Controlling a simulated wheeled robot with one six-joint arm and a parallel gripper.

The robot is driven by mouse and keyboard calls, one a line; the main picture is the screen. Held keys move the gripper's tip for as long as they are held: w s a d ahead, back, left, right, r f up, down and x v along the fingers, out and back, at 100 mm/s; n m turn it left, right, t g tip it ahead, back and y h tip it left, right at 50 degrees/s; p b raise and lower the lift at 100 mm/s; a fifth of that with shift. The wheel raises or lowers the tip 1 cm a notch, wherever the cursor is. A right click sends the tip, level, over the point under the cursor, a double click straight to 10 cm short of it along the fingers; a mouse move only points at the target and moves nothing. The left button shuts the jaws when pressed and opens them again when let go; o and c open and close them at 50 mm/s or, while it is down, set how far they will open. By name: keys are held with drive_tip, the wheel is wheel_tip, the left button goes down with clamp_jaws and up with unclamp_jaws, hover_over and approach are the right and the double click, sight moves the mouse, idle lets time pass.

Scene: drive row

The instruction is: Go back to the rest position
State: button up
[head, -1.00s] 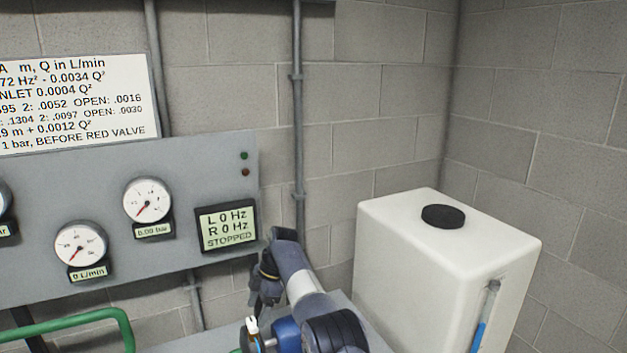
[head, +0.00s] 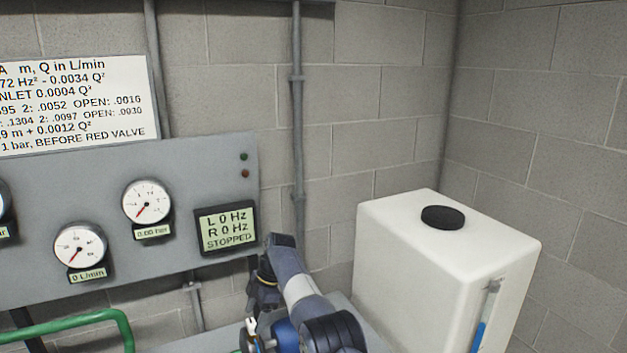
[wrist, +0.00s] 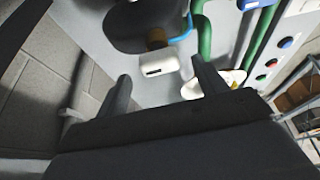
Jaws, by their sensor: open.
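My gripper (wrist: 161,68) shows in the wrist view with its two dark fingers spread wide apart. A small white block with a dark slot (wrist: 158,67) appears beyond and between the fingertips; neither finger visibly touches it. In the head view my arm rises from the bottom edge, bends in front of the panel's lower right corner and points down. The fingers cannot be made out clearly there.
A grey panel (head: 105,200) carries gauges and a display (head: 227,228) reading L 0 Hz, R 0 Hz, STOPPED. A white tank (head: 405,262) with a black cap stands right of my arm. A green pipe (head: 75,322) runs lower left. Coloured buttons (wrist: 272,62) show at right in the wrist view.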

drive_tip(key=p+v, duration=0.7)
drive_tip(key=v, duration=0.1)
drive_tip(key=b+x, duration=0.6)
drive_tip(key=x, duration=0.4)
drive_tip(key=shift+s+f, duration=0.1)
drive_tip(key=shift+f, duration=0.05)
drive_tip(key=shift+f+b, duration=0.2)
drive_tip(key=shift+b, duration=0.45)
drive_tip(key=m+t+b, duration=0.1)
drive_tip(key=m+b, duration=0.2)
drive_tip(key=shift+m, duration=0.4)
drive_tip(key=m+t, duration=0.1)
drive_tip(key=m, duration=0.1)
drive_tip(key=m+t+b, duration=0.1)
drive_tip(key=m, duration=0.1)
drive_tip(key=shift+s+r+m, duration=0.2)
drive_tip(key=shift+m, duration=0.2)
drive_tip(key=m+t, duration=0.1)
drive_tip(key=m, duration=0.2)
drive_tip(key=m+t+h+p, duration=0.1)
drive_tip(key=m, duration=0.2)
drive_tip(key=shift+s+a, duration=0.1)
drive_tip(key=shift+m+t+h+p, duration=0.3)
drive_tip(key=shift+m+t+p, duration=0.25)
drive_tip(key=shift+m, duration=0.65)
